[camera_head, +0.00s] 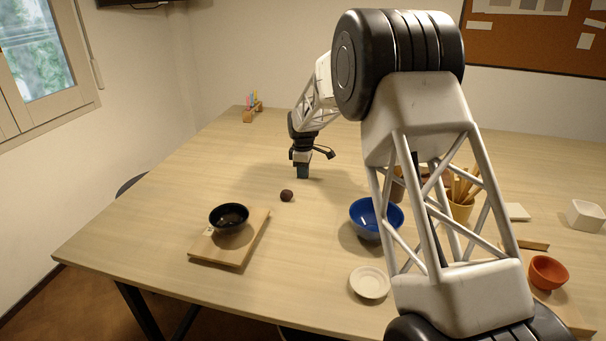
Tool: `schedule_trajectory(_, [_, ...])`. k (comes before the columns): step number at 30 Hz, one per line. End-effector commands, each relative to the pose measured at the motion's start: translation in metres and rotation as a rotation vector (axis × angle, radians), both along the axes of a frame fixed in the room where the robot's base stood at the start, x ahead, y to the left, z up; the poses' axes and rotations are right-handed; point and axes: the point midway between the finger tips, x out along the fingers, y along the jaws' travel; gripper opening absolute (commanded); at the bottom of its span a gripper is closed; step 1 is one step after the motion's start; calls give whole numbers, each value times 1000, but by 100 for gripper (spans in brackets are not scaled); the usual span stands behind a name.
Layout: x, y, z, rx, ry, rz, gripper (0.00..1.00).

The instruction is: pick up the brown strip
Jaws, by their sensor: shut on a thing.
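A thin brown strip (533,245) lies at the right, behind the orange-red bowl and partly hidden by my arm. My gripper (303,174) is at the far middle of the table, well to the left of that strip. It points down, low at the tabletop. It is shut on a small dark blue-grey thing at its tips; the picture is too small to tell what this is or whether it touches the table.
A dark red-brown ball (287,196) lies just in front of my gripper. A black bowl (229,216) sits on a wooden board (212,247). A blue bowl (376,219), white dish (369,283), stick-filled pot (459,205) and orange-red bowl (548,272) stand rightward. The table's left side is mostly clear.

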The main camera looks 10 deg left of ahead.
Motion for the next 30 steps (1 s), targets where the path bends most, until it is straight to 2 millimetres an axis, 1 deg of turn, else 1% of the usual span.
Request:
schedule_trajectory(11, [0, 0, 4, 0, -1, 0, 0])
schedule_trajectory(17, [0, 0, 18, 1, -2, 0, 0])
schedule_trajectory(21, [0, 0, 36, 1, -2, 0, 0])
schedule_trajectory(26, [-14, -6, 38, 0, 0, 0, 0])
schedule_trajectory(30, [-30, -14, 40, 0, -1, 0, 0])
